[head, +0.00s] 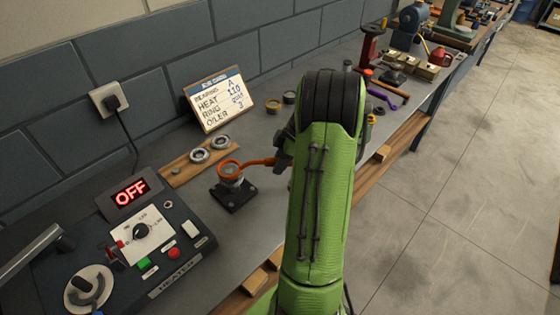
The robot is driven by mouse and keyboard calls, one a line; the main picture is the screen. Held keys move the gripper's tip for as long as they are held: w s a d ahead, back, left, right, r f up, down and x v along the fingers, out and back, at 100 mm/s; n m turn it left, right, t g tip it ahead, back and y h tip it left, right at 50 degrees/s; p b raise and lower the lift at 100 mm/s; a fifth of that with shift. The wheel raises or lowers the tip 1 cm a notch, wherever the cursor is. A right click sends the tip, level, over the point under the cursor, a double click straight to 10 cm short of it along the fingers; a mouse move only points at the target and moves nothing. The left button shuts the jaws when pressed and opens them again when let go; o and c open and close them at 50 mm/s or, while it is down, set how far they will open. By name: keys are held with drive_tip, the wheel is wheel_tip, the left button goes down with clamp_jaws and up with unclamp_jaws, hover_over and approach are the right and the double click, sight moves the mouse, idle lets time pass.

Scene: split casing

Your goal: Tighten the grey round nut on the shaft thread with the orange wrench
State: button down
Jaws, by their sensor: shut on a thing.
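The orange wrench (258,162) reaches left from my gripper (283,160). Its ring end lies at the top of a short upright shaft piece (232,183) on a dark square base (234,197). The ring appears to be around the top of that piece; whether it is seated on the nut I cannot tell. The grey round nut cannot be made out clearly inside the ring. My gripper is shut on the wrench's handle end, partly hidden behind my green arm.
A heater box (140,245) reading OFF stands at the left front. A wooden board (194,163) with metal rings lies behind the base. A job card (218,99) leans near the wall. Small rings (273,104), a purple tool (382,99) and a red stand (369,45) are farther back.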

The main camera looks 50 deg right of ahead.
drive_tip(key=shift+f+b, duration=0.55)
drive_tip(key=shift+f, duration=0.25)
drive_tip(key=shift+a+b, duration=0.15)
drive_tip(key=shift+b, duration=0.15)
drive_tip(key=shift+s+a+m+t+h+b, duration=0.15)
drive_tip(key=shift+s+a+m+h+b, duration=0.1)
drive_tip(key=shift+s+a+m+b, duration=0.4)
drive_tip(key=shift+s+a+m+t+h+b, duration=0.15)
drive_tip(key=shift+s+a+m+h+b, duration=0.15)
drive_tip(key=shift+a+m+b, duration=0.5)
drive_tip(key=shift+d+f+b, duration=0.1)
drive_tip(key=shift+d+b, duration=0.15)
drive_tip(key=shift+b, duration=0.1)
drive_tip(key=shift+w+d, duration=0.1)
drive_tip(key=shift+d, duration=0.05)
drive_tip(key=shift+r, duration=0.2)
